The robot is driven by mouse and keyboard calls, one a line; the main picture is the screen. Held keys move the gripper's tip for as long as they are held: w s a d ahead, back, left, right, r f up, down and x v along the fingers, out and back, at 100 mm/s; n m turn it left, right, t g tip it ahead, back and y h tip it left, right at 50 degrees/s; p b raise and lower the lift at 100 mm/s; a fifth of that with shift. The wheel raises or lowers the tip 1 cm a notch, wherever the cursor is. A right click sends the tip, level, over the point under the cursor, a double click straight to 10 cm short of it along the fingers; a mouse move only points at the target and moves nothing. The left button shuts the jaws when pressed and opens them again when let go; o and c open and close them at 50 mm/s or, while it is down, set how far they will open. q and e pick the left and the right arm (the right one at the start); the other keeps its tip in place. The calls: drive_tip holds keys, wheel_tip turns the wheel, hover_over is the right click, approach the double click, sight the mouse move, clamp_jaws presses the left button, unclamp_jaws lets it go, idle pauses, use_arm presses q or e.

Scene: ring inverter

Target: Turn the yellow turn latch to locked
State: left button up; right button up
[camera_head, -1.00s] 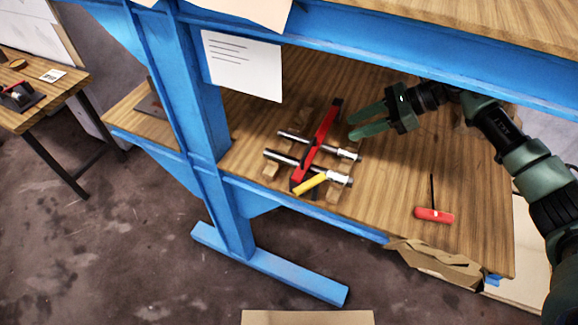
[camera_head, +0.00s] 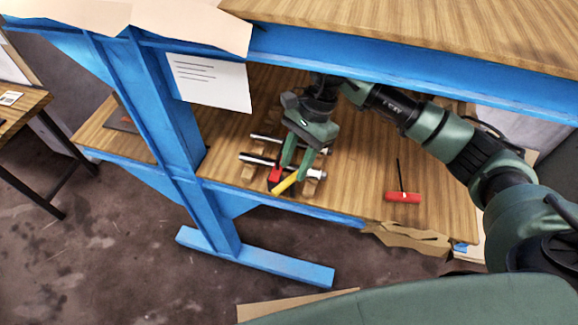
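The yellow turn latch (camera_head: 285,184) is a short bar at the front end of the red part (camera_head: 275,174). The latch slants from lower left to upper right. The red part lies across two silver rods (camera_head: 257,160) on the lower wooden shelf. My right gripper (camera_head: 293,172) reaches down over this assembly, with its two green fingers spread apart. Its fingertips are at the upper end of the latch; I cannot tell whether they touch it. The gripper hides most of the red part. My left gripper is not in view.
A red-handled tool (camera_head: 402,197) with a thin black shaft lies to the right on the shelf (camera_head: 350,190). The blue frame post (camera_head: 165,100) stands left of the assembly, and the blue upper beam (camera_head: 400,70) runs above my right arm. Torn cardboard (camera_head: 405,238) sits at the shelf's front edge.

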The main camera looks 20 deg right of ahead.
sight(286, 182)
drive_tip(key=shift+s+a+f+p, duration=0.2)
drive_tip(key=shift+a+f+p, duration=0.25)
drive_tip(key=shift+f, duration=0.1)
drive_tip(key=shift+s+a+f+p, duration=0.2)
drive_tip(key=shift+a+f+p, duration=0.2)
drive_tip(key=shift+f, duration=0.45)
clamp_jaws()
